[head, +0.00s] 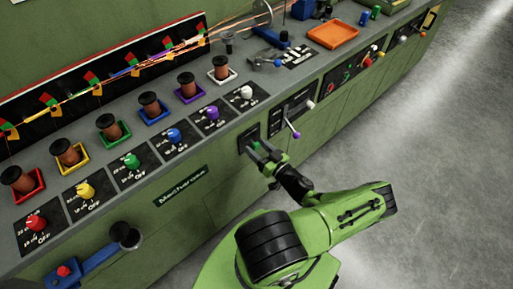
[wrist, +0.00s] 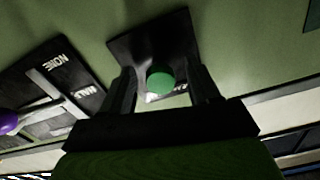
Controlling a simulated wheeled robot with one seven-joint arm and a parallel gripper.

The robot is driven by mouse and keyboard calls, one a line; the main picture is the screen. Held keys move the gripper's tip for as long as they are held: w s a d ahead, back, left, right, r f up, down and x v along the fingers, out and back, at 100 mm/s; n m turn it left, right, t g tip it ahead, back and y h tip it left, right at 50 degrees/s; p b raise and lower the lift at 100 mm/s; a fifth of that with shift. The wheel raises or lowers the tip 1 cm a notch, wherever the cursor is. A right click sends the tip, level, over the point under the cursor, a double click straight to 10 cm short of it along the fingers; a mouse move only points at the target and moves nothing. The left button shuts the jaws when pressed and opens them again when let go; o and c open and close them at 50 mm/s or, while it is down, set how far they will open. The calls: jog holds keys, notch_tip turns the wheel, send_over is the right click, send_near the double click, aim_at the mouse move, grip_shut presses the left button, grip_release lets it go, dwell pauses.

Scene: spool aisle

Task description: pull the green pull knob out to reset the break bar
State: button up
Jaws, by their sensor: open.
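The green pull knob (wrist: 160,79) is a round green cap on a dark square plate (wrist: 150,40) on the green machine front. In the wrist view it sits between the two fingers of my gripper (wrist: 163,90). The fingers are open, one on each side of it, and I see a gap beside the knob. In the head view my gripper (head: 262,153) is at the dark plate (head: 249,138) on the front panel, and its fingers mostly hide the knob there. I cannot tell how far the knob stands out from its plate.
A slotted panel with a purple-knobbed lever (head: 294,134) is right of the plate; its purple knob (wrist: 8,121) shows at left in the wrist view. Coloured dials, such as the white dial (head: 246,92), and spools line the bench above. Open grey floor (head: 430,170) lies right.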

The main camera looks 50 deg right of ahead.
jog(key=shift+w+d, duration=0.1)
jog(key=shift+w, duration=0.4)
grip_shut()
jog(key=shift+v, duration=1.75)
grip_release()
jog(key=p+v, duration=0.1)
jog(key=v, duration=1.4)
jog(key=shift+s, duration=0.4)
